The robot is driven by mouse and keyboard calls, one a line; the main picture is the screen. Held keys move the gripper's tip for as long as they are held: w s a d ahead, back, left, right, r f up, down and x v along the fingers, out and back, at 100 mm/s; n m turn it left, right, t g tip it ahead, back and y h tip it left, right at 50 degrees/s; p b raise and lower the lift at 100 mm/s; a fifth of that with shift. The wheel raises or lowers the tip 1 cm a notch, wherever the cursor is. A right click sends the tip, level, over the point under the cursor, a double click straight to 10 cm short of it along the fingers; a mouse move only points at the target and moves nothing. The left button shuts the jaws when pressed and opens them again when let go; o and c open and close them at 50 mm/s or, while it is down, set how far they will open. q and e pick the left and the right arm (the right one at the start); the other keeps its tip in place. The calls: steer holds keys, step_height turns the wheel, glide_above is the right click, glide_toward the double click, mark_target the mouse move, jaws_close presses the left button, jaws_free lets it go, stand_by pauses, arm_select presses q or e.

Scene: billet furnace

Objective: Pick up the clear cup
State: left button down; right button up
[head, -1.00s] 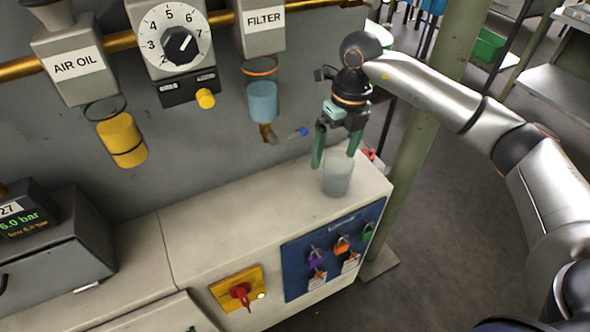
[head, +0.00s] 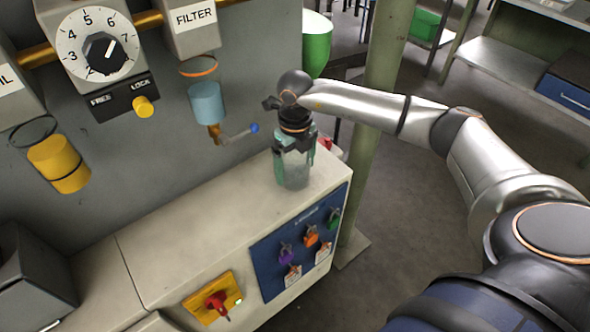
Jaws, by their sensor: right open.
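The clear cup (head: 293,177) stands upright on the right end of the beige cabinet top (head: 200,212) in the head view. It is see-through and greyish. My right gripper (head: 294,162) points down over the cup, with its green fingers at the cup's two sides. The fingers are open, and I cannot tell whether they touch the wall of the cup. The upper part of the cup is partly hidden by the gripper. My left gripper is not in view.
A green post (head: 372,140) stands right of the cabinet. Padlocks (head: 311,237) hang on the blue front panel. The cabinet top left of the cup is clear.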

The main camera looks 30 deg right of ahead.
steer(key=shift+f, duration=0.75)
steer(key=c, duration=1.2)
steer(key=shift+r, duration=0.15)
